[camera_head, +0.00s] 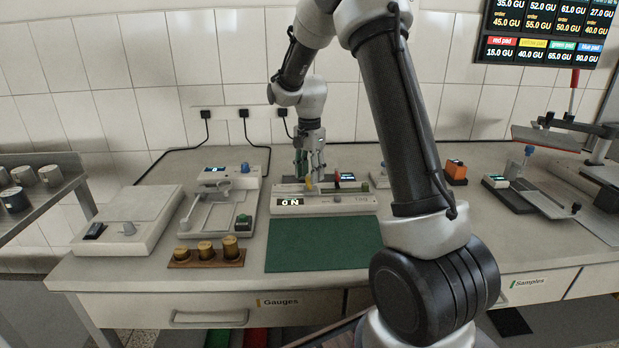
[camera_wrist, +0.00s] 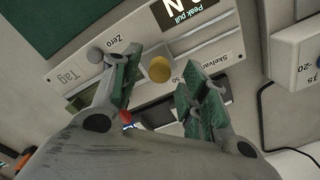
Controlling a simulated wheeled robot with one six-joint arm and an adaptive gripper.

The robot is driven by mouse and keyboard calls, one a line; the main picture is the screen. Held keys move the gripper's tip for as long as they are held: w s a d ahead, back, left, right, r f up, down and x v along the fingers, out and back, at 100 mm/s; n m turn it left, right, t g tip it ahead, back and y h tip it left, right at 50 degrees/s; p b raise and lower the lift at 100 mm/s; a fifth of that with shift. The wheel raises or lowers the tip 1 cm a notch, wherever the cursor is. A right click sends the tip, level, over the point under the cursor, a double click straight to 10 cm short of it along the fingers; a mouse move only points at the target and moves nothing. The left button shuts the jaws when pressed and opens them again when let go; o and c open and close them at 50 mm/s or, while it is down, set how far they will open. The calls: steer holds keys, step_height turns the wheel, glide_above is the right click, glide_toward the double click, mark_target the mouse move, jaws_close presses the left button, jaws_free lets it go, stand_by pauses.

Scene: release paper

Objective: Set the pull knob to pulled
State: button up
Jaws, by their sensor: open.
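A long pale instrument (camera_head: 335,205) with a lit display stands at the back of the bench, behind a green mat. In the wrist view, its front panel (camera_wrist: 205,45) appears upside down, with "Peak pull" and "Zero" labels. A round yellow knob (camera_wrist: 159,68) lies below the "Peak pull" label; the head view shows it small (camera_head: 309,185). A grey knob (camera_wrist: 95,54) is near "Zero". My gripper (camera_wrist: 162,72) is open, its green-padded fingers on either side of the yellow knob in the picture. I cannot tell whether they touch it. In the head view, my gripper (camera_head: 310,175) hangs over the instrument.
The green mat (camera_head: 322,245) is bare. Left of it are a weight rack (camera_head: 206,262), a balance-like device (camera_head: 210,215) and a pale box (camera_head: 128,220). An orange block (camera_head: 456,172) and more apparatus stand right. My arm hides part of the bench.

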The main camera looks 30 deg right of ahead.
steer(key=shift+f, duration=0.95)
jaws_close()
steer(key=w+a, duration=0.1)
steer(key=a, duration=0.1)
steer(key=w+a, duration=0.1)
steer(key=a, duration=0.2)
steer(key=w+a, duration=0.1)
steer(key=a, duration=0.2)
steer(key=shift+w, duration=0.15)
jaws_free()
steer(key=shift+r, duration=0.15)
